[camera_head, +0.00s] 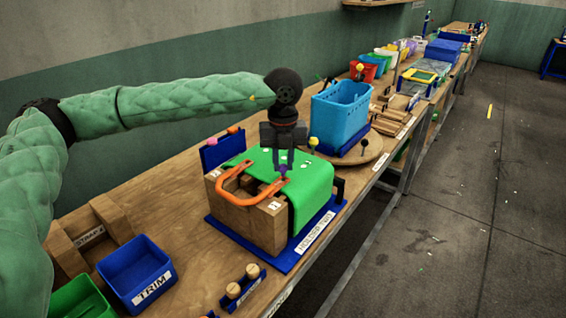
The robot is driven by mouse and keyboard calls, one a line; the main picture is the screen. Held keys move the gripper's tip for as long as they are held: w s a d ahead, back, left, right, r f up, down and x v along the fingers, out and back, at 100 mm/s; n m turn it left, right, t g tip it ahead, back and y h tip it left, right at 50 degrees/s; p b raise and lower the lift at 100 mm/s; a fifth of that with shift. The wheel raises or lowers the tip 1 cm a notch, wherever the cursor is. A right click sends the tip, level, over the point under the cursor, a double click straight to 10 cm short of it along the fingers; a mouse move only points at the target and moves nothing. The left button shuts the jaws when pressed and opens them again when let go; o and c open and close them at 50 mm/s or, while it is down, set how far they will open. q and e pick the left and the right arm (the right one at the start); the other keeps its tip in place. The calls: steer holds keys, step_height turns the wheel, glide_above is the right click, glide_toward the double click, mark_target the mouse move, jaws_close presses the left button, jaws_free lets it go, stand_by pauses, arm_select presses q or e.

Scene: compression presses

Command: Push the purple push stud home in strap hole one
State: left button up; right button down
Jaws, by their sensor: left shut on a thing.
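My left gripper (284,160) points down over the wooden block (240,203) and is shut on the purple push stud (284,171). Only a small purple bit of the stud shows between the fingertips. It is at the edge of the green flap (313,190), close to the end of the orange strap (232,172). I cannot tell whether the stud touches the strap or sits in a hole. The strap holes are too small or hidden to make out. My right gripper is not in view.
The block stands on a blue labelled base (318,229). A blue tub (339,108) stands behind it on a round wooden board. A blue TRIM bin (134,272) and a wooden STRAP tray (112,216) are at the front left. The bench's right edge is near the base.

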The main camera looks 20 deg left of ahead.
mark_target(283, 165)
arm_select(q)
steer(key=shift+b, duration=0.5)
stand_by(0.9)
steer(key=shift+f+b, duration=1.55)
steer(key=shift+b, duration=0.05)
steer(key=o, duration=1)
steer(key=shift+r, duration=0.1)
step_height(283, 165, up, 6)
steer(key=shift+r+b, duration=0.15)
steer(key=shift+b, duration=0.65)
steer(key=shift+r, duration=0.7)
